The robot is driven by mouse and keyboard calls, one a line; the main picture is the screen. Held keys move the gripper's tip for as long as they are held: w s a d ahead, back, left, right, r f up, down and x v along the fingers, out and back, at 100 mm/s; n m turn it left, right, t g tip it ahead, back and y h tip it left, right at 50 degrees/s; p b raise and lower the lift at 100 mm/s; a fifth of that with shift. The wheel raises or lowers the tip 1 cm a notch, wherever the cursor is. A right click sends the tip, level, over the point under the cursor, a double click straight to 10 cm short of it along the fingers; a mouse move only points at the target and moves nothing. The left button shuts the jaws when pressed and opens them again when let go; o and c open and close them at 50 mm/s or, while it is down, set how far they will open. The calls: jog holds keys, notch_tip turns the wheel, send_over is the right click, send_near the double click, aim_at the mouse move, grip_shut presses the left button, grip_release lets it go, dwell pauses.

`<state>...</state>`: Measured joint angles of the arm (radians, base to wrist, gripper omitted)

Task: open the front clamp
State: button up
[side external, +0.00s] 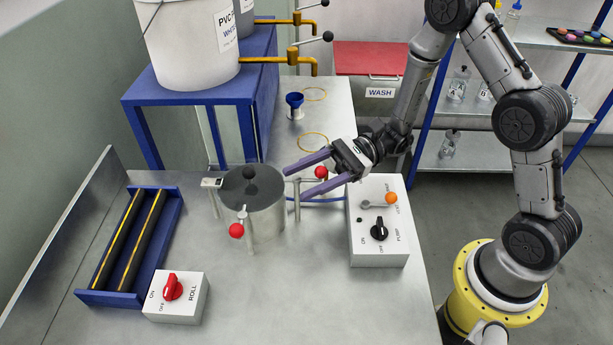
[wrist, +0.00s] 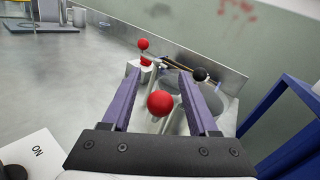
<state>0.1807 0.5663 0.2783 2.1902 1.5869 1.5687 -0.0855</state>
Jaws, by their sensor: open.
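A grey lidded pot (side external: 266,222) stands on the metal table with a black knob (side external: 249,172) on its lid. One clamp's red ball (side external: 236,230) is at the pot's near side, on a metal post. Another red ball (side external: 321,172) is at the pot's right side. My gripper (side external: 294,184) is open, its purple fingers pointing left at the right-hand clamp. In the wrist view my gripper (wrist: 157,80) has this nearer red ball (wrist: 160,103) between its spread fingers; contact cannot be told. The farther red ball (wrist: 143,44) shows beyond the fingers. The frames do not label which clamp is front.
A white pump box (side external: 379,250) with an orange-tipped lever stands right of the pot. A ROLL switch box (side external: 185,305) and a blue roller tray (side external: 168,240) are at left. A blue stand (side external: 190,92) with a white bucket (side external: 190,45) is behind. The table front is clear.

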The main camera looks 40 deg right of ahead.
grip_shut()
jog(key=shift+m+t, duration=0.3)
jog(key=shift+t, duration=0.2)
jog(key=m+t+h, duration=0.2)
jog(key=t, duration=0.1)
jog(key=a+m+t+h, duration=0.1)
jog(key=m+t+h, duration=0.1)
jog(key=m+t, duration=0.1)
jog(key=a+m+t+h, duration=0.1)
jog(key=m+t+h, duration=0.2)
jog(key=t, duration=0.1)
jog(key=shift+w, duration=0.25)
jog(key=shift+w+d+m+t+h, duration=0.1)
jog(key=shift+m+t+h, duration=0.2)
jog(key=shift+h, duration=0.1)
